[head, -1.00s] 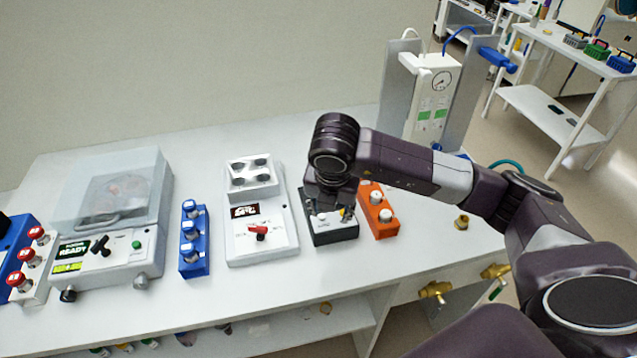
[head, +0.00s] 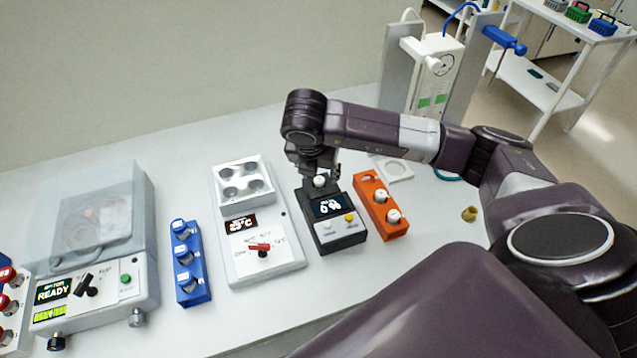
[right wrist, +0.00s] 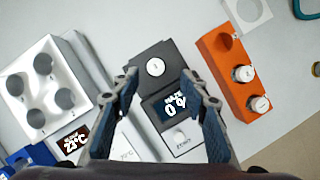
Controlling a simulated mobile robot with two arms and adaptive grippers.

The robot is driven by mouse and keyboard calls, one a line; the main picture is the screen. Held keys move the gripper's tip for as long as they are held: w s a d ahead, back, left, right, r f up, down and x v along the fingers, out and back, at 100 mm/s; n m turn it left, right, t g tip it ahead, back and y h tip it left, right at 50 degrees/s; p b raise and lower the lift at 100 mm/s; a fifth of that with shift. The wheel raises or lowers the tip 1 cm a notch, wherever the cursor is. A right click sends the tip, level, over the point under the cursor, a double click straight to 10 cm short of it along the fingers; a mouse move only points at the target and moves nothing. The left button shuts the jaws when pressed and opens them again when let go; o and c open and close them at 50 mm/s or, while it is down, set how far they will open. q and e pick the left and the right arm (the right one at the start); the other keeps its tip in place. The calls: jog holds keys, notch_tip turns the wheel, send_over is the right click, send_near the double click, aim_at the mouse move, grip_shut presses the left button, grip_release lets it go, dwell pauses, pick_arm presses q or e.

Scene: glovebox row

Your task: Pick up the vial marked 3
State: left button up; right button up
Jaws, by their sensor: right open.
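A white-capped vial (head: 320,181) stands upright in the back part of a black device (head: 336,238). It also shows in the right wrist view (right wrist: 156,67), with a small dark mark on its cap that I cannot read for certain. My right gripper (head: 319,166) is above it, pointing down. In the right wrist view the right gripper (right wrist: 159,74) is open, its two fingers apart, with the cap between and slightly beyond the fingertips. Nothing is held. An orange rack (head: 370,190) holds two more white-capped vials, their marks unclear. My left gripper is out of view.
Left of the black device stand a white heating block (head: 284,262) with a red switch, a blue rack (head: 196,291) with several capped vials, and a centrifuge (head: 146,270) with a clear lid. A gas-like white unit (head: 436,75) stands behind. Bare bench lies in front.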

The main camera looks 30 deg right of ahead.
aim_at(319, 179)
jog(key=p+x, duration=0.2)
jog(key=x, duration=0.1)
jog(key=shift+w+f, duration=0.2)
jog(key=shift+w, duration=0.25)
jog(key=shift+w+d+f, duration=0.1)
jog(key=shift+f, duration=0.45)
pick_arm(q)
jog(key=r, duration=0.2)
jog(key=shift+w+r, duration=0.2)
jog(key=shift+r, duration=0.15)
pick_arm(e)
grip_shut()
